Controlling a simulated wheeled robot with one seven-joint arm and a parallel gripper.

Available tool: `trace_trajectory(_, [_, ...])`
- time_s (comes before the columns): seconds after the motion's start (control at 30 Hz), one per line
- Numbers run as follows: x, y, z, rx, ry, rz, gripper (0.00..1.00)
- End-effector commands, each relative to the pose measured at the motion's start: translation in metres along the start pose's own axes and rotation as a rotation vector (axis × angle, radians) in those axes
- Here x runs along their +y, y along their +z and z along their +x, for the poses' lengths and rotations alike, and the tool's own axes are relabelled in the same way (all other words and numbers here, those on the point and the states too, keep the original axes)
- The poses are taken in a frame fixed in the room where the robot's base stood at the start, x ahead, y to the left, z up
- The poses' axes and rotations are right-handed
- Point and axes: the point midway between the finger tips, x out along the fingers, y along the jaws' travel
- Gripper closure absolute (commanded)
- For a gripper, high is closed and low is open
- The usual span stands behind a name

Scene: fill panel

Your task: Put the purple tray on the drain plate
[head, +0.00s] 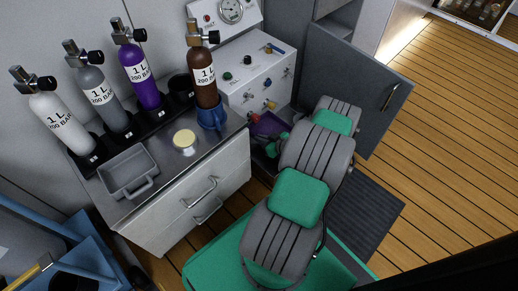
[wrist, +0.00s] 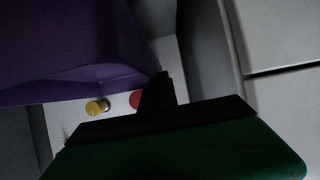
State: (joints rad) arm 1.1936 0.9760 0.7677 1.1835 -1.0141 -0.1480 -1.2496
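The purple tray (head: 267,124) shows in the head view just right of the steel counter, below the valve panel, partly hidden by my arm. In the wrist view the purple tray (wrist: 75,45) fills the upper left, close to the camera. My gripper (head: 274,147) is beside it in the head view. In the wrist view the black fingers of my gripper (wrist: 157,88) are together at the tray's near corner and appear shut on it; the contact itself is dark.
A grey tray (head: 128,173) sits at the counter's left. Several gas bottles stand along the back, with a brown one (head: 203,78) in a blue holder (head: 211,115) at the right. The white valve panel (head: 257,75) and an open grey door (head: 357,85) are nearby.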

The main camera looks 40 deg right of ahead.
Motion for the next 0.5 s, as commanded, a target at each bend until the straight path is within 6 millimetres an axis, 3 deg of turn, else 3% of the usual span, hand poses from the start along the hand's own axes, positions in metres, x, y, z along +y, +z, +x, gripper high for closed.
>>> trace_trajectory(0.03, [-0.001,-0.004,0.01,0.003,-0.002,-0.006,1.0])
trace_trajectory(0.1, [0.0,0.013,0.016,0.001,0.001,0.0,1.0])
trace_trajectory(0.27, [0.0,0.026,0.023,0.002,0.001,-0.001,1.0])
trace_trajectory(0.5, [0.0,0.06,0.044,0.002,0.0,-0.003,1.0])
